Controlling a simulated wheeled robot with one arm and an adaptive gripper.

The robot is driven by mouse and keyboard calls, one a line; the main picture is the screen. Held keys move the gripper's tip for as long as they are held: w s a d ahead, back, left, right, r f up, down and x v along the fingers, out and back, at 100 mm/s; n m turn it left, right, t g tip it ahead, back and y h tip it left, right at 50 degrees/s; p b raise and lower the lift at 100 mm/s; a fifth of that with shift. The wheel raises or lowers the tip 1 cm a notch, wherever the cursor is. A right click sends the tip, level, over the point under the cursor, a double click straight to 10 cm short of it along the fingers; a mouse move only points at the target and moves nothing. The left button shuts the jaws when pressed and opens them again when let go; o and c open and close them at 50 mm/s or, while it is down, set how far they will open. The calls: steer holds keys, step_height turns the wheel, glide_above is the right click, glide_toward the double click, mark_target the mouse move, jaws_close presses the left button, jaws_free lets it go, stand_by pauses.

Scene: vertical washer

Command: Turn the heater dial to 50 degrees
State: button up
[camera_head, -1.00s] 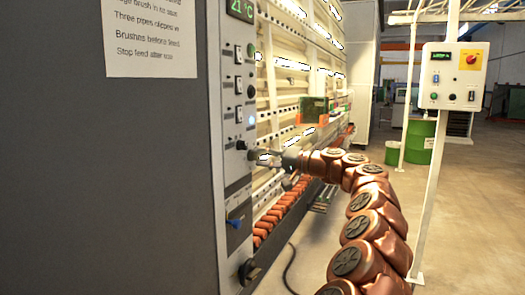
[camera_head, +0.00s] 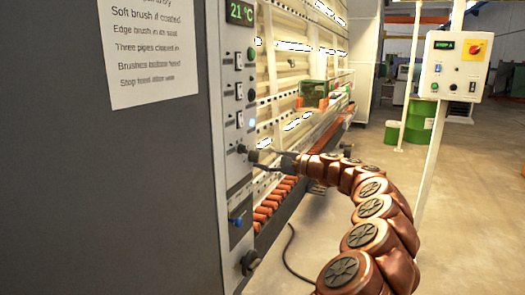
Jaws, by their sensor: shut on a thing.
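A grey control panel (camera_head: 235,195) runs down the front edge of the dark machine cabinet. A green display (camera_head: 241,12) at its top reads 21 °C. A dark round dial (camera_head: 253,156) sticks out from the panel at mid-height, below the switches. My gripper (camera_head: 262,158) comes from the right and its thin fingers are shut on this dial. The dial's markings and pointer are too small to read. A small black knob (camera_head: 242,149) sits just left of the fingers.
A blue-handled valve (camera_head: 237,221) and a dark knob (camera_head: 250,261) are lower on the panel. Orange rollers (camera_head: 272,203) line the machine behind it. A white control box (camera_head: 453,68) stands on a post at right. Floor between is open.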

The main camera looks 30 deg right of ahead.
steer(key=shift+m+p, duration=1.7)
steer(key=shift+m, duration=0.4)
steer(key=o, duration=1.1)
steer(key=shift+o, duration=0.2)
steer(key=v, duration=1.2)
